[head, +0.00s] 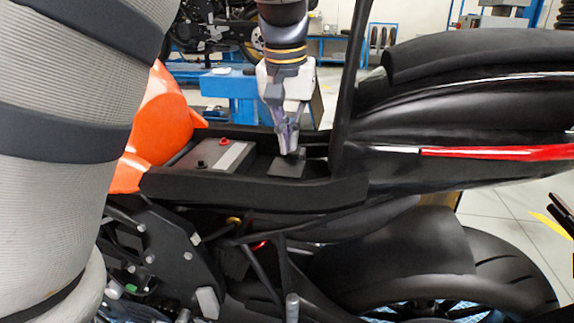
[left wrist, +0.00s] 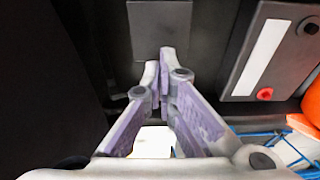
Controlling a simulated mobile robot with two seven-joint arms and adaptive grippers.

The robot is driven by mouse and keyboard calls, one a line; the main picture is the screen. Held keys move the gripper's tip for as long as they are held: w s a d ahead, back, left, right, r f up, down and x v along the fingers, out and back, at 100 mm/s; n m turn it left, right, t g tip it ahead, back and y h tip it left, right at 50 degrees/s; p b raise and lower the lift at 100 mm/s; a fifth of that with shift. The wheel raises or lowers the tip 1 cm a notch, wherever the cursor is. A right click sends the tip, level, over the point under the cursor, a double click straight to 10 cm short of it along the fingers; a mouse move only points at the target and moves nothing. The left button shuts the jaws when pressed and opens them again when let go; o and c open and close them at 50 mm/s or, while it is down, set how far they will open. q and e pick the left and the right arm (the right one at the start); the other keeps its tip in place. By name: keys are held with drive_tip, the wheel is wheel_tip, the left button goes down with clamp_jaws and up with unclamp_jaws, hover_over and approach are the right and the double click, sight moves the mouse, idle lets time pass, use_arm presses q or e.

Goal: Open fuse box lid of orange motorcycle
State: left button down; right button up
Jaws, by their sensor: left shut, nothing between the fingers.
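The orange motorcycle (head: 162,112) stands side-on, with its black under-seat tray (head: 260,188) exposed. The fuse box lid (head: 287,167) is a small dark grey square in the tray, right of the battery. It looks flat and down; any gap under its edge is too small to make out. My left gripper (head: 290,150) points down at the lid's far side, its fingers shut and empty. In the left wrist view, the closed fingertips (left wrist: 163,62) are at the near edge of the lid (left wrist: 160,28); I cannot tell whether they touch it. My right gripper is not in view.
A grey battery (head: 215,157) with a red terminal cap sits left of the lid. A thin black upright panel (head: 352,90) stands close on the right, before the tail section (head: 480,110). Blue workshop benches (head: 230,92) are behind. My arm fills the left side.

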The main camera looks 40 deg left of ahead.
sight(285, 172)
use_arm(q)
drive_tip(key=shift+s+d+r, duration=0.2)
drive_tip(key=shift+s, duration=0.15)
drive_tip(key=shift+s, duration=0.1)
drive_tip(key=shift+s+d+r, duration=0.2)
drive_tip(key=shift+s+d, duration=0.15)
drive_tip(key=shift+s, duration=0.15)
drive_tip(key=shift+s, duration=0.1)
drive_tip(key=shift+s+d+r, duration=0.2)
drive_tip(key=shift+s+d, duration=0.1)
drive_tip(key=shift+s, duration=0.2)
drive_tip(key=shift+s, duration=0.1)
drive_tip(key=shift+s+d+r, duration=0.15)
drive_tip(key=shift+s+d, duration=0.15)
drive_tip(key=shift+s, duration=0.1)
drive_tip(key=shift+r, duration=0.15)
